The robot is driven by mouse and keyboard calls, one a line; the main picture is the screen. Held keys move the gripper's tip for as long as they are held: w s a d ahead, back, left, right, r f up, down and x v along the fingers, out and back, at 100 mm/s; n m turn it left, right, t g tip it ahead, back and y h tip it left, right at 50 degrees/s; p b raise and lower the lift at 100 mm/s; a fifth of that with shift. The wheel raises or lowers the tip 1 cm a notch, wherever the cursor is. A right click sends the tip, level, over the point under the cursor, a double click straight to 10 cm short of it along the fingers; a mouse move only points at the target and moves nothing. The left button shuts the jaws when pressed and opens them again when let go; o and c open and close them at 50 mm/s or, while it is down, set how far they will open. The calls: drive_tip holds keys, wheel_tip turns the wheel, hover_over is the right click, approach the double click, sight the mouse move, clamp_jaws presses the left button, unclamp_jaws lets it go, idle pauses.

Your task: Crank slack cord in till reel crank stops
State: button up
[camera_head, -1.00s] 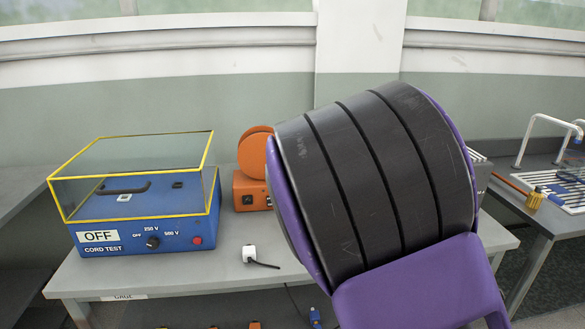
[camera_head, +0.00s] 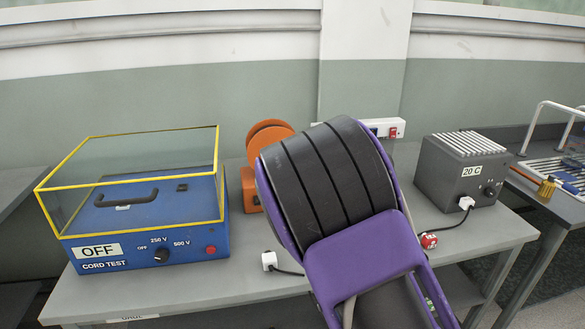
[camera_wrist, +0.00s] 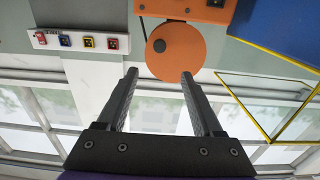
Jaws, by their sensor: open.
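The orange cord reel (camera_head: 266,134) stands on its orange base (camera_head: 250,190) at the back of the bench, partly hidden behind my arm in the head view. In the wrist view the reel disc (camera_wrist: 180,52) fills the upper middle, with a dark round knob (camera_wrist: 158,46) on its face. A thin dark cord (camera_wrist: 143,28) shows beside the disc. My gripper (camera_wrist: 160,72) is open and empty, its two fingertips pointing toward the disc's edge. I cannot tell whether they touch it. My gripper is hidden in the head view.
A blue cord tester (camera_head: 145,255) marked OFF, with a yellow-framed clear cover, stands left. A grey box (camera_head: 455,175) marked 20 C stands right. A socket strip (camera_wrist: 80,40) is on the wall. A white plug (camera_head: 270,261) and a red block (camera_head: 429,241) lie near the bench front.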

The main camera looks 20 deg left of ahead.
drive_tip(key=x, duration=1.7)
drive_tip(key=shift+d, duration=0.15)
clamp_jaws()
idle(0.8)
